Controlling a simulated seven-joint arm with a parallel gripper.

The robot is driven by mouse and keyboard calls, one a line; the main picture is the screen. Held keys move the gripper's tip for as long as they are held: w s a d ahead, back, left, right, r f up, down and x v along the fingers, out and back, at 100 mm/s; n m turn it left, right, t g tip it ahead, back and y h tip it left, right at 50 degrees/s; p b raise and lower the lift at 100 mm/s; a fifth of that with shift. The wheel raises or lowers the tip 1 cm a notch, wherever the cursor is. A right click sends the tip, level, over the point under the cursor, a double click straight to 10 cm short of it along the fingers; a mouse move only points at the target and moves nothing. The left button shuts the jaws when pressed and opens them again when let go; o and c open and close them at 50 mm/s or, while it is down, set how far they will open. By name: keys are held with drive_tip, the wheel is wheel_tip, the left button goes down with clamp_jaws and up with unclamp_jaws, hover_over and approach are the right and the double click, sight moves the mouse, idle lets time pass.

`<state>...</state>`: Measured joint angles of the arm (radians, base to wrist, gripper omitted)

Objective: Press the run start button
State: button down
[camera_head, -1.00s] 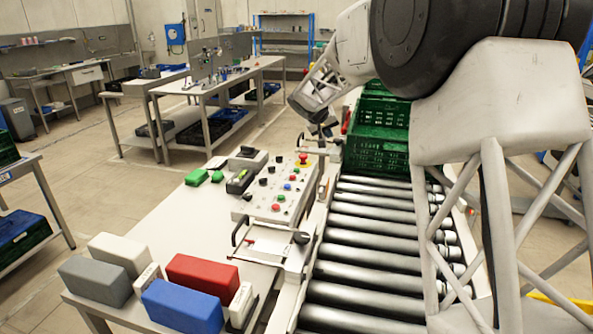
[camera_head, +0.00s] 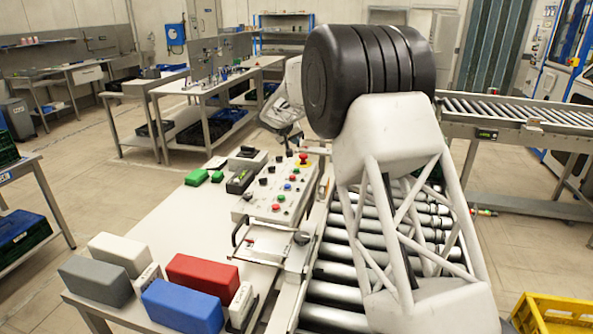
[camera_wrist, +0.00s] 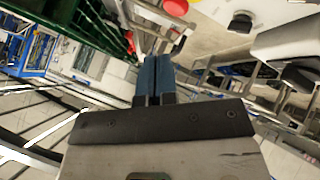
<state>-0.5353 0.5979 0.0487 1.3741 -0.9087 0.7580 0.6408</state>
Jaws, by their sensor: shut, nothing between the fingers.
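The control panel (camera_head: 262,207) is a pale box on the left side of the roller conveyor. It carries several small coloured buttons and black knobs, with a red mushroom button (camera_head: 303,158) at its far end. Labels are too small to read, so I cannot tell which button is run start. My gripper (camera_wrist: 153,75) shows in the wrist view with its blue-tipped fingers together and empty. A red round button (camera_wrist: 175,6) and a black knob (camera_wrist: 241,22) lie beyond the fingertips at the top; the fingers touch neither. In the head view the fingers cannot be made out.
Red (camera_head: 203,273), blue (camera_head: 183,305), grey (camera_head: 95,280) and white (camera_head: 119,254) blocks stand on the near table. A clamp-like frame with a handle (camera_head: 262,243) sits near the panel. A green crate (camera_wrist: 80,25) is left of the fingers. A yellow crate (camera_head: 552,312) is lower right.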

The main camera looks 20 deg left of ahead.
sight(295, 169)
drive_tip(key=shift+f, duration=0.15)
drive_tip(key=shift+f, duration=4.25)
drive_tip(key=shift+f, duration=0.9)
idle(0.4)
drive_tip(key=shift+r, duration=0.85)
drive_tip(key=shift+r, duration=0.1)
drive_tip(key=shift+r, duration=2.45)
